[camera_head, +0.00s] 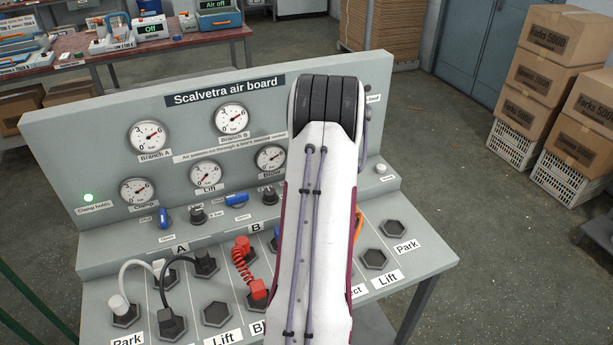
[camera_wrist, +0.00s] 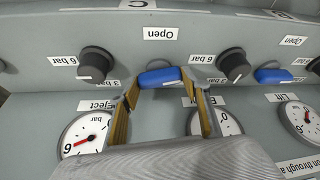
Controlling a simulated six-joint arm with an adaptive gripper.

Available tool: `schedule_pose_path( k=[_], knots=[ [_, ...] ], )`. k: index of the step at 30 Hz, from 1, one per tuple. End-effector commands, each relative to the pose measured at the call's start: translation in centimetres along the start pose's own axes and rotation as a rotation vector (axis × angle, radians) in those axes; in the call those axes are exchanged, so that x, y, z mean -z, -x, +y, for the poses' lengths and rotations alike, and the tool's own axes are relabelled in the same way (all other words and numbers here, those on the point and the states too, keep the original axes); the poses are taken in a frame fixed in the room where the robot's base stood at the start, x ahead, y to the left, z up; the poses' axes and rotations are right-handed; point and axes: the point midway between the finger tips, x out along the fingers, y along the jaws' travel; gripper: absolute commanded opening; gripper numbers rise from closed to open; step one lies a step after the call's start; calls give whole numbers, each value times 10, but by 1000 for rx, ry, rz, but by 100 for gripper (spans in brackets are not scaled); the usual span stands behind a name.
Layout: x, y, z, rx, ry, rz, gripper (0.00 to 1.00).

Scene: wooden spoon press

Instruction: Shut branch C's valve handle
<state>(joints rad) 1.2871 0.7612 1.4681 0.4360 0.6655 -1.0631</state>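Branch C's blue valve handle (camera_wrist: 160,77) shows in the wrist view, where the board appears upside down. It lies roughly along the board's row of controls. An "Open" label (camera_wrist: 161,33) is on one side of it, with part of the letter C beyond. My gripper (camera_wrist: 160,88) has its two yellowish fingers apart, one near each end of the handle. I cannot tell whether they touch it. In the head view my white arm hides the gripper and this handle.
Dark knobs stand left (camera_wrist: 97,65) and right (camera_wrist: 235,66) of the handle. Branch B's blue handle (camera_wrist: 270,75) is further right. Gauges line the board. The lower deck holds a red coiled hose (camera_head: 243,267), a black hose (camera_head: 170,290) and hexagonal sockets.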

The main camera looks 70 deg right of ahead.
Motion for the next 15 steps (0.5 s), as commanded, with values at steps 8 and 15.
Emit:
schedule_pose_path(
  k=[8,15],
  knots=[
    [0,0,0,-2,-4,0,26],
    [0,0,-1,-26,-59,-1,26]
  ],
)
